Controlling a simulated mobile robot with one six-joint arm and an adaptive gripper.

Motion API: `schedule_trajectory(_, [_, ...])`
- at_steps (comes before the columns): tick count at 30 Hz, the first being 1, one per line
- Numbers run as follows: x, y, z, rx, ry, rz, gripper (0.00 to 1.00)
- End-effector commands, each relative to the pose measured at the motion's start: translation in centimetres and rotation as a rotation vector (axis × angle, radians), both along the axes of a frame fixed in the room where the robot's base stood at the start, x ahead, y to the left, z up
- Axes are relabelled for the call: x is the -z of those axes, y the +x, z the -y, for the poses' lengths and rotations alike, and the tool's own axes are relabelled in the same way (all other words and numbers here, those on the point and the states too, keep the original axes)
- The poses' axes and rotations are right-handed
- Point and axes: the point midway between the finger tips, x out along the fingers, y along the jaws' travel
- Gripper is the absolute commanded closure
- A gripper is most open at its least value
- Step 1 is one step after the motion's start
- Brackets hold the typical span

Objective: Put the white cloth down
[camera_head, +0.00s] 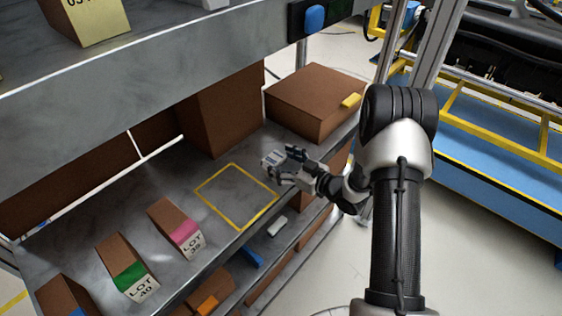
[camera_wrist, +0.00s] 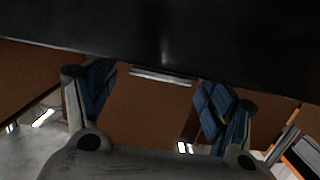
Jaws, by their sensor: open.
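My gripper (camera_head: 274,168) is at the shelf's right part, by the right corner of a yellow-outlined square (camera_head: 236,196). In the wrist view its two blue-padded fingers (camera_wrist: 155,92) stand wide apart, with brown surfaces behind the gap. I cannot clearly make out a white cloth in either view. A small pale patch shows at the gripper's tip in the head view; I cannot tell whether it is cloth or part of the gripper. A thin pale strip (camera_wrist: 160,76) shows between the fingers in the wrist view; what it is is unclear. The outlined square looks empty.
A large brown box (camera_head: 315,102) with a yellow block (camera_head: 350,100) on it stands behind my gripper. A tall brown box (camera_head: 222,110) stands left of it. Labelled boxes, one with a pink band (camera_head: 176,228), line the shelf's front left. An upper shelf (camera_head: 150,70) overhangs.

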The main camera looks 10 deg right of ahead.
Motion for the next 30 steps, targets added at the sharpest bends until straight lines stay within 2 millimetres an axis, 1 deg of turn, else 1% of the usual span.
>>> schedule_trajectory(5, [-0.7,-2.3,1.9,0.005,0.002,-0.001,0.24])
schedule_trajectory(12, [-1.4,-6.5,5.0,0.005,0.0,0.0,0.24])
schedule_trajectory(15, [-1.7,-7.9,5.9,0.005,0.001,-0.001,0.24])
schedule_trajectory(19, [-1.9,-9.1,6.7,0.003,0.0,0.001,0.24])
schedule_trajectory(21, [-2.0,-9.3,6.9,0.002,-0.007,-0.001,0.24])
schedule_trajectory(23, [-2.3,-9.1,7.1,0.009,-0.034,-0.008,0.24])
schedule_trajectory(26, [-3.3,-7.7,7.7,0.043,-0.134,-0.04,0.24])
schedule_trajectory(29, [-5.5,-5.9,8.8,0.116,-0.286,-0.097,0.24])
schedule_trajectory(30, [-6.6,-5.3,9.4,0.157,-0.346,-0.125,0.24])
